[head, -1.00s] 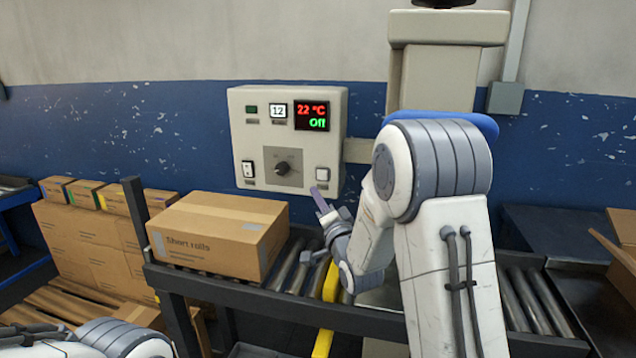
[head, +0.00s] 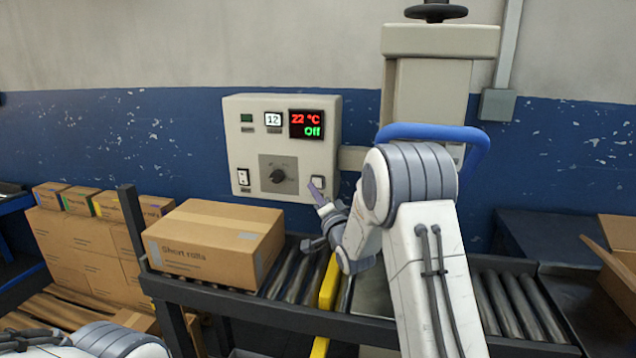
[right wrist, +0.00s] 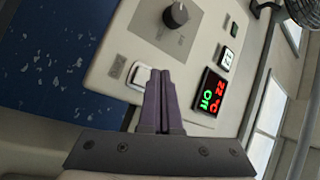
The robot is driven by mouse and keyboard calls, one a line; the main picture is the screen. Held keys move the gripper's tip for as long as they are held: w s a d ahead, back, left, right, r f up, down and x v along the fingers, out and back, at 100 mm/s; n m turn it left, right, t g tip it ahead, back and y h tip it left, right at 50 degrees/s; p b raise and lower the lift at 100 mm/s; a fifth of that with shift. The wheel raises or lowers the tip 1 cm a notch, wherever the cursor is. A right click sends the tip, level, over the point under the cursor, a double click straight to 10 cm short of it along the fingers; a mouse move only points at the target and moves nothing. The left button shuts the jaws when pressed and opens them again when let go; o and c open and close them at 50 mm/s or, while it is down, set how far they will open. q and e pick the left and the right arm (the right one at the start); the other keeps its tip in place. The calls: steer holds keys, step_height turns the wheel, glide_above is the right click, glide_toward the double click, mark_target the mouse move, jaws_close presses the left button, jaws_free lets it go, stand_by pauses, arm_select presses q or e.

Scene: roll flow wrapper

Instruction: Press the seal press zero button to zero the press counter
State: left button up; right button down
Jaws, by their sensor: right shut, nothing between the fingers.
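A beige control box (head: 240,147) is on the far side of the roller conveyor. My left gripper is out of view.
The box also has a dial knob (head: 278,176), a rocker switch (head: 243,177), a green lamp (head: 246,118) and a display (head: 307,124) reading 22 °C and Off. A "Short rolls" carton (head: 205,250) stands on the conveyor, left of my right arm. A blue handle (head: 475,150) is behind that arm.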

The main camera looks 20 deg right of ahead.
mark_target(314, 180)
steer(key=shift+w+d, duration=0.4)
steer(key=shift+w, duration=0.1)
steer(key=shift+w, duration=0.15)
stand_by(1.7)
steer(key=shift+w+d, duration=0.2)
steer(key=shift+w, duration=0.05)
steer(key=shift+w+d, duration=0.3)
steer(key=shift+w, duration=0.1)
stand_by(0.7)
steer(key=shift+s+a, duration=0.1)
steer(key=shift+s+a+b, duration=0.4)
steer(key=shift+s+b, duration=0.05)
steer(key=shift+s, duration=0.2)
